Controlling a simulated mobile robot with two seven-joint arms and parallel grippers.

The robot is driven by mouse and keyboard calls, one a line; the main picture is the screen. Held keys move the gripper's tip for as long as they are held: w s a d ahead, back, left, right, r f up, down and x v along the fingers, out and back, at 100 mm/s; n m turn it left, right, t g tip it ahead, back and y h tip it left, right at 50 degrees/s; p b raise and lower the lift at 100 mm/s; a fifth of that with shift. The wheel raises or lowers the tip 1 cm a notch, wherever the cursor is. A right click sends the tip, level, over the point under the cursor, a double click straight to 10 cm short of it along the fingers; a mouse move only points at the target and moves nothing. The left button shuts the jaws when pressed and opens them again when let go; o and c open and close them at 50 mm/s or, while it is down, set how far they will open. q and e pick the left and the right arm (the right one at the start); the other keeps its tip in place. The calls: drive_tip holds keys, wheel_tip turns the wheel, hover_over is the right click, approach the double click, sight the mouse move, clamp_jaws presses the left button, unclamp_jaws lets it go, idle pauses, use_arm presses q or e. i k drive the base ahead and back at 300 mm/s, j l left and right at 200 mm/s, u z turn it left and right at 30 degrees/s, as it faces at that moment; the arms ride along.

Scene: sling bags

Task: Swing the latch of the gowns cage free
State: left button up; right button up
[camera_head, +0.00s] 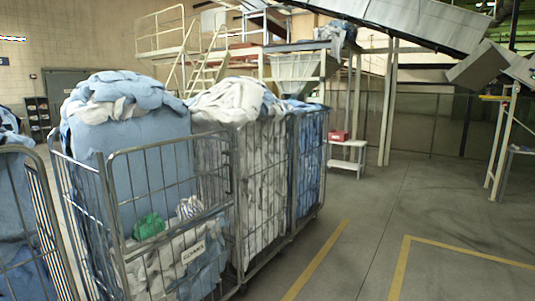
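A wire cage (112,190) on the left holds blue and white laundry. Through the front mesh I see a green bundle (149,226) and a striped bundle (189,208) on white cloth. The front panel stands upright and appears closed against the side frames. I cannot make out the latch at this size. Neither of my grippers is in view.
Another cage (38,185) stands at the left edge. More full cages (291,185) stand close behind the labelled one. Open floor with yellow lines (318,262) lies to the right. A white step stand (347,148) holds a red box (339,135). A conveyor frame rises behind.

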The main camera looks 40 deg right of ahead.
sight(228, 152)
drive_tip(key=z, duration=1.2)
drive_tip(key=i+l, duration=0.2)
drive_tip(key=i, duration=0.3)
drive_tip(key=i+l, duration=0.25)
drive_tip(key=i, duration=0.3)
drive_tip(key=i+l, duration=0.2)
drive_tip(key=i, duration=0.3)
